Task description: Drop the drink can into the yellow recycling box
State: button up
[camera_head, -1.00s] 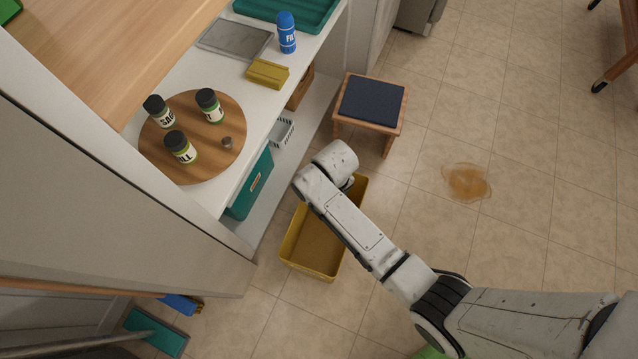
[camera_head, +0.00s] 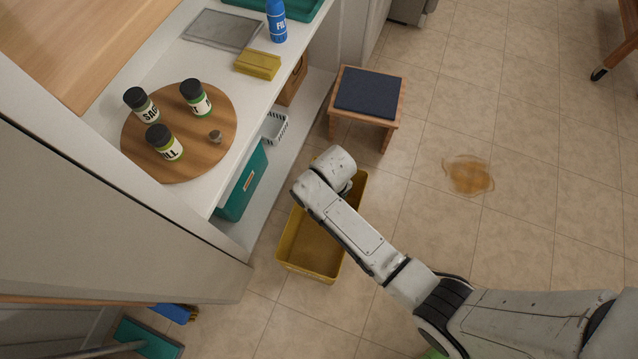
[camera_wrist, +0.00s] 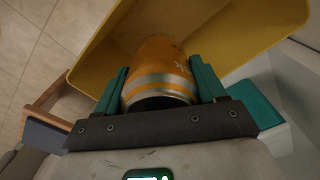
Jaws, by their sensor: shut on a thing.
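The drink can (camera_wrist: 160,68) is orange with a pale band and a silvery rim, and shows in the wrist view. My gripper (camera_wrist: 163,80) is shut on it, with a teal finger on each side. The yellow recycling box (camera_head: 309,250) stands on the floor under my arm in the head view; its far part is hidden by the arm. In the wrist view the box's wall (camera_wrist: 235,40) shows behind and around the can, so the can is over or within the box opening. I cannot tell how deep. In the head view the gripper and can are hidden by my arm.
A stool with a dark cushion (camera_head: 368,93) stands just beyond the box. A white shelf unit with a teal bin (camera_head: 243,187) is to the left, bearing several jars and a blue bottle (camera_head: 276,22). A brown spill (camera_head: 468,175) lies on the open floor at right.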

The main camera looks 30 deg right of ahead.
jog(key=o, duration=1.1)
notch_tip(320, 180, up, 11)
jog(key=p, duration=0.5)
jog(key=shift+f, duration=0.1)
